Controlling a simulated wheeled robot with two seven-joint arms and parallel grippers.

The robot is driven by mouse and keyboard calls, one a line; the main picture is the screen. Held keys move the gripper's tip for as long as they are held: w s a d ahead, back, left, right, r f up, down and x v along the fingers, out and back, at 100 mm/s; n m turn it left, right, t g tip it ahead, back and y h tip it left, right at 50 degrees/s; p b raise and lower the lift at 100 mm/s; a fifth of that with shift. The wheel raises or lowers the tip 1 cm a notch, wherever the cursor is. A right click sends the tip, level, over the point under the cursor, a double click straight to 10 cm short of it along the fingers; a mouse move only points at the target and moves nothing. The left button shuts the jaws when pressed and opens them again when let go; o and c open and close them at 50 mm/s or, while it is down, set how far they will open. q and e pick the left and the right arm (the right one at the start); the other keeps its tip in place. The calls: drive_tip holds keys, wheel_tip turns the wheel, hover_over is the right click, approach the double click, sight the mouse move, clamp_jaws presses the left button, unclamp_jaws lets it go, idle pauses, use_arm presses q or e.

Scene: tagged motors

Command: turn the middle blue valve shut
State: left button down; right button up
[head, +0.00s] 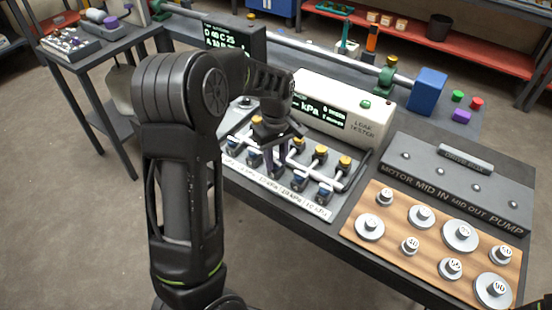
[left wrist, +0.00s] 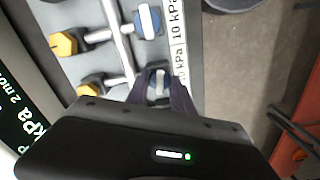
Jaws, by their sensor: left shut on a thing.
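A panel (head: 238,172) on the bench carries a row of blue valves along its front edge, with yellow-topped fittings and white pipes behind. My left gripper (head: 278,162) reaches down over the middle of the blue row and hides most of the middle valve. In the left wrist view, its fingers (left wrist: 160,92) are shut around a blue valve (left wrist: 158,84) with a white bar on top. A neighbouring blue valve (left wrist: 147,22) stands free, with its white bar showing. More blue valves (head: 325,193) stand to the right in the head view.
A white leak tester (head: 362,128) with a kPa display stands right behind the panel. A wooden board (head: 385,235) with several round metal weights lies at right, before a grey motor rack (head: 450,175). A blue block (head: 427,92) stands at the back.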

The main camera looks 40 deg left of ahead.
sight(276, 163)
use_arm(q)
drive_tip(key=shift+n, duration=1.3)
drive_tip(key=c, duration=1.1)
unclamp_jaws()
drive_tip(key=shift+r+b, duration=0.35)
drive_tip(key=shift+r, duration=3.55)
